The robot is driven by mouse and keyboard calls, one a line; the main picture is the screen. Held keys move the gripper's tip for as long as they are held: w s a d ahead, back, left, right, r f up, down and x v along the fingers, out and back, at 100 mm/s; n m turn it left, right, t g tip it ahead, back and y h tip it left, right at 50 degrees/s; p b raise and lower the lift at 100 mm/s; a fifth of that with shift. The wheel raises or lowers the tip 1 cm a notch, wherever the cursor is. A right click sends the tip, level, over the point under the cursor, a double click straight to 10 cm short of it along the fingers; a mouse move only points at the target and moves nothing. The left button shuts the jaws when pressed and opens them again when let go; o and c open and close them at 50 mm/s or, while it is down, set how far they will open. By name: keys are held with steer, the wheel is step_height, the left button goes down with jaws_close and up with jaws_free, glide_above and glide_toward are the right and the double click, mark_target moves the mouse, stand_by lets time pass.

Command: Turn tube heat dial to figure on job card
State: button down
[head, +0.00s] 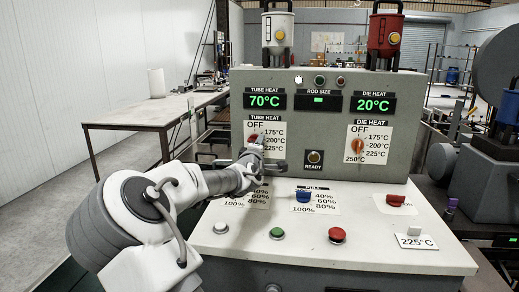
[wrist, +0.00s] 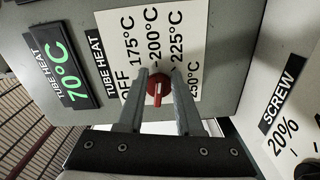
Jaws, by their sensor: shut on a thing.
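The red tube heat dial (wrist: 158,90) sits between the two fingers of my gripper (wrist: 160,85) in the wrist view, and the fingers are shut on it. Its white line lies roughly along the direction of the 200°C mark; which end is the pointer is hard to tell. Its scale (head: 270,127) runs from OFF through 175, 200 and 225 to 250°C. In the head view my gripper (head: 255,158) covers most of the dial and the 250 mark. The job card (head: 416,241) reads 225°C and stands at the console's front right. The tube heat display (head: 265,101) reads 70°C.
The die heat dial (head: 357,147) is to the right, under a display (head: 373,104) reading 20°C. A ready button (head: 314,158) sits between the dials.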

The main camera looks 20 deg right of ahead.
steer(key=shift+w+a+f+m+b, duration=0.15)
steer(key=shift+m+b, duration=0.25)
steer(key=shift+m, duration=0.65)
steer(key=shift+f+m+b, duration=0.2)
steer(key=shift+m+b, duration=0.2)
steer(key=shift+m, duration=0.7)
steer(key=shift+w+a+f+m+b, duration=0.15)
steer(key=shift+m+b, duration=0.25)
steer(key=shift+m, duration=0.65)
steer(key=shift+s, duration=0.1)
steer(key=c, duration=0.9)
jaws_free()
steer(key=shift+p+v, duration=2.7)
steer(key=shift+v, duration=6)
